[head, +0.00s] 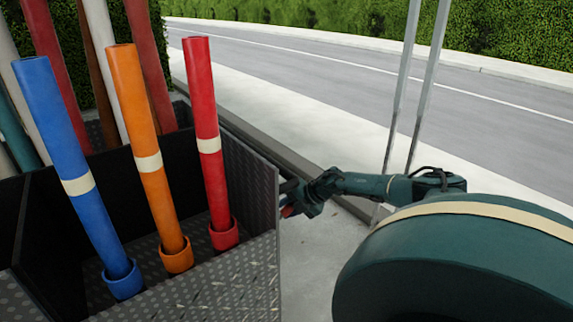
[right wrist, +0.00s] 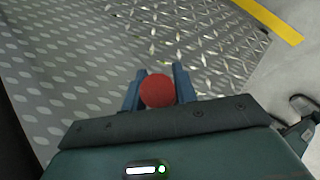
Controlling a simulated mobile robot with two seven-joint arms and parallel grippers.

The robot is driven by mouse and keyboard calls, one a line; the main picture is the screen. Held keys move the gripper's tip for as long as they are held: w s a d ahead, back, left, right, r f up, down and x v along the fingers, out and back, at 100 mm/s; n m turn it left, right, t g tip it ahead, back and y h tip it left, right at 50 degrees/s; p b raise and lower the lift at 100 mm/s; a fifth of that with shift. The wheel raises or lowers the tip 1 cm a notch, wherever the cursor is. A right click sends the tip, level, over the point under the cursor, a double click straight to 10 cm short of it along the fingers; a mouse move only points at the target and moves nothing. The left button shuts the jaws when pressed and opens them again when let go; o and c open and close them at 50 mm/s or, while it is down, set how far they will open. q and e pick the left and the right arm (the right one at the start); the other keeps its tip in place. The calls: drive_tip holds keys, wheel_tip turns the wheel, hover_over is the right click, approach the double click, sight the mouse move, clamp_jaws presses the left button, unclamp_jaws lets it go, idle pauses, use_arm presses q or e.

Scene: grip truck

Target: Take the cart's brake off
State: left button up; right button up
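The cart (head: 262,180) is a dark grey metal-plate box at the left of the head view. My right gripper (head: 290,203) is low at its right side panel, and a small bit of red shows there. In the right wrist view, a round red knob (right wrist: 157,91), likely the brake's, sits between the two blue fingers of the right gripper (right wrist: 160,88). The fingers lie close against both sides of the knob, so the gripper looks shut on it. What the knob is mounted on is hidden behind it. My left gripper is not in view.
Blue (head: 68,150), orange (head: 143,140) and red (head: 207,120) tubes stand tilted in sockets on the cart, with more poles behind. Two thin metal poles (head: 405,90) rise right of the cart. A kerb, a road (head: 330,65) and hedges lie beyond.

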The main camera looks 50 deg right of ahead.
drive_tip(key=o, duration=0.4)
drive_tip(key=v, duration=1.3)
drive_tip(key=shift+s, duration=0.1)
idle(0.4)
